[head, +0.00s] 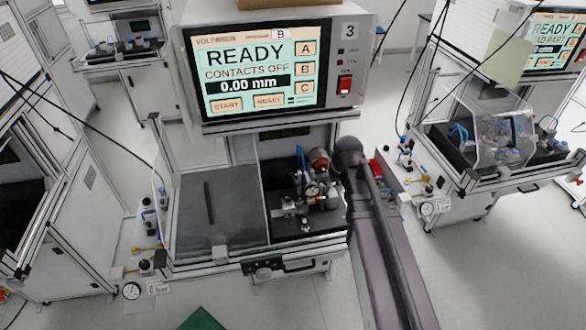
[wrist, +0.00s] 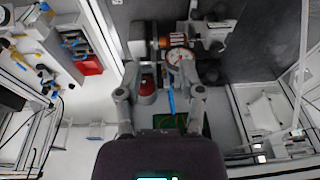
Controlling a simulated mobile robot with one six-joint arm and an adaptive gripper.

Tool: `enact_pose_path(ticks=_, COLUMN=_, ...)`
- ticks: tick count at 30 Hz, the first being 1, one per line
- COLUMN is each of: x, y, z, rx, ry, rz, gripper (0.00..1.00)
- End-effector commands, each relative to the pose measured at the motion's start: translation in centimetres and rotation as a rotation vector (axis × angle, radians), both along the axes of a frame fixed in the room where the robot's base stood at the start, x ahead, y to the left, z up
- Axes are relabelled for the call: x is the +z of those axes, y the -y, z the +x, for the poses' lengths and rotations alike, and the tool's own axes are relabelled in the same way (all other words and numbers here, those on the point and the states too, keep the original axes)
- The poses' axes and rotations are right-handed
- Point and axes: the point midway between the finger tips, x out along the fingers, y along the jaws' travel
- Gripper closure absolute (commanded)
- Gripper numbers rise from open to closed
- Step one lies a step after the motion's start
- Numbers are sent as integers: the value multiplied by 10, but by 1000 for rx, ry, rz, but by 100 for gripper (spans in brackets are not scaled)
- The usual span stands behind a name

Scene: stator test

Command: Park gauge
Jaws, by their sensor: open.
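The gauge, a round white dial in a metal rim, stands in the fixture (head: 290,212) on the dark right half of the bench in the head view (head: 312,190). In the wrist view the dial (wrist: 178,56) lies just beyond the fingers, in front of a copper-coloured wound part (wrist: 178,41). My gripper (wrist: 160,72) is open, its two grey fingers spread on either side of the dial's near side. No contact with the gauge can be made out. In the head view my arm's end is just right of the fixture; the fingers there are hard to make out.
The tester screen (head: 252,68) reads READY, CONTACTS OFF, 0.00 mm. A clear panel and grey plate (head: 215,215) fill the bench's left half. Another station (head: 500,130) stands right.

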Motion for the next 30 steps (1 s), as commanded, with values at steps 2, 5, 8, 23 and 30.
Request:
enact_pose_path(ticks=2, x=-9, y=8, z=-10, rx=-18, ry=-13, rz=-5, gripper=51)
enact_pose_path(ticks=5, x=-16, y=15, z=-19, rx=-41, ry=-28, rz=-10, gripper=51)
enact_pose_path(ticks=8, x=-22, y=24, z=-28, rx=-64, ry=-44, rz=-15, gripper=51)
enact_pose_path(ticks=23, x=-55, y=60, z=-76, rx=-179, ry=-120, rz=-42, gripper=51)
enact_pose_path(ticks=30, x=-63, y=71, z=-91, rx=-217, ry=-145, rz=-51, gripper=51)
